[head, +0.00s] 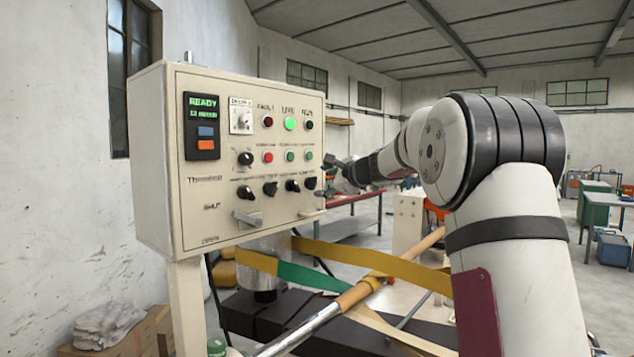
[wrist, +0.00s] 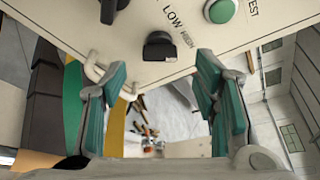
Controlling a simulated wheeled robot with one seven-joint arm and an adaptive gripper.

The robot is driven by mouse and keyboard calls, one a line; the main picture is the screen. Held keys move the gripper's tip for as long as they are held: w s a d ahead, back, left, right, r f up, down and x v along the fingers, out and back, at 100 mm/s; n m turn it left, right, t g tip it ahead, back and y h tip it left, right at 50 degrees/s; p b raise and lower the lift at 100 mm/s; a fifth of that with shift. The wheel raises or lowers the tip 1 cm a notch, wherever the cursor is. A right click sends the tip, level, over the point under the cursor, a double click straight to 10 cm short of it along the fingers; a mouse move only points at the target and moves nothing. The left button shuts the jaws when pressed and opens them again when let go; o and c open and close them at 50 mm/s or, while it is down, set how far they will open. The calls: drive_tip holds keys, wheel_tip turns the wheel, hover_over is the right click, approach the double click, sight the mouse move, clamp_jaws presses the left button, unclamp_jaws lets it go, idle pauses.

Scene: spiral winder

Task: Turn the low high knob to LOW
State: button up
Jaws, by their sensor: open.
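The low high knob (wrist: 160,46) is black and sits under the printed words LOW and HIGH near the panel's edge in the wrist view. Its pointer direction is not clear to me. In the head view it appears to be the rightmost black knob (head: 310,183) of the lower row on the cream control box (head: 150,150). My gripper (wrist: 162,95) is open, with green-padded fingers on either side of the knob in the picture. The knob appears ahead of the fingertips, with nothing between the pads. In the head view my gripper (head: 329,180) is small, beside the box's right edge.
A green button (wrist: 220,9) labelled TEST and another black knob (wrist: 110,9) are near the low high knob. A pale handle (wrist: 98,68) sticks out close to the left finger. Below the box are yellow and green straps (head: 370,260) and a roller bar.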

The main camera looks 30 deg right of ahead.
sight(316, 183)
drive_tip(key=shift+p+x, duration=0.35)
drive_tip(key=shift+x, duration=2.25)
drive_tip(key=c, duration=1.2)
